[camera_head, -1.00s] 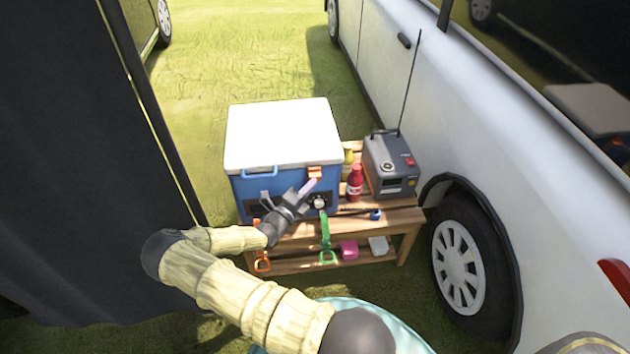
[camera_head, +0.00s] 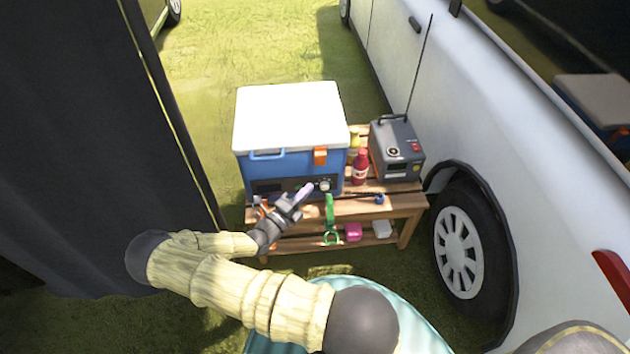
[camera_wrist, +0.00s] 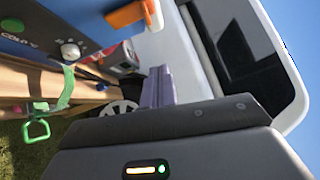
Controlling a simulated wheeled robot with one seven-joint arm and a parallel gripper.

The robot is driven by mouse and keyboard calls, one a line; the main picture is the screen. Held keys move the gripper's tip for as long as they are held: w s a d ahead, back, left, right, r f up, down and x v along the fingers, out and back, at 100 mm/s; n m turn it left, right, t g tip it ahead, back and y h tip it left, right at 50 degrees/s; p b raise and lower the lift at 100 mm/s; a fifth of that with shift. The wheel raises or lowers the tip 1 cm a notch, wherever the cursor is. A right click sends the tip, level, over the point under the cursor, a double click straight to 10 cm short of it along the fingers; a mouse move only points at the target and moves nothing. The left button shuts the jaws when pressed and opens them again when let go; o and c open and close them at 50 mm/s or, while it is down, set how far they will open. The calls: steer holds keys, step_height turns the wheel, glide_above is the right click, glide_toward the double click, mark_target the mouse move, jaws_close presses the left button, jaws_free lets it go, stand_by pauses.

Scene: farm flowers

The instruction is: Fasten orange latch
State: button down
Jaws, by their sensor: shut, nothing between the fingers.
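The cooler has a blue body (camera_head: 258,172) and a white lid (camera_head: 290,115), which lies down on top. The orange latch (camera_head: 320,156) hangs on the front, just under the lid edge at right. In the wrist view the latch (camera_wrist: 130,15) is at the top, beside a white piece; whether it is fully hooked I cannot tell. My gripper (camera_head: 305,189) is shut and empty, in front of the cooler, below the latch and near the round knob (camera_head: 324,185). Its purple fingers (camera_wrist: 158,86) show in the wrist view, apart from the latch.
The cooler stands on a wooden slatted table (camera_head: 375,208). A red bottle (camera_head: 360,168) and a grey radio (camera_head: 398,150) with a tall antenna stand right of it. A green strap (camera_head: 330,215) hangs in front. A white vehicle is at right, a dark curtain at left.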

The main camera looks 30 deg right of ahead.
steer(key=v, duration=0.3)
steer(key=shift+a+r, duration=0.25)
steer(key=shift+a, duration=0.1)
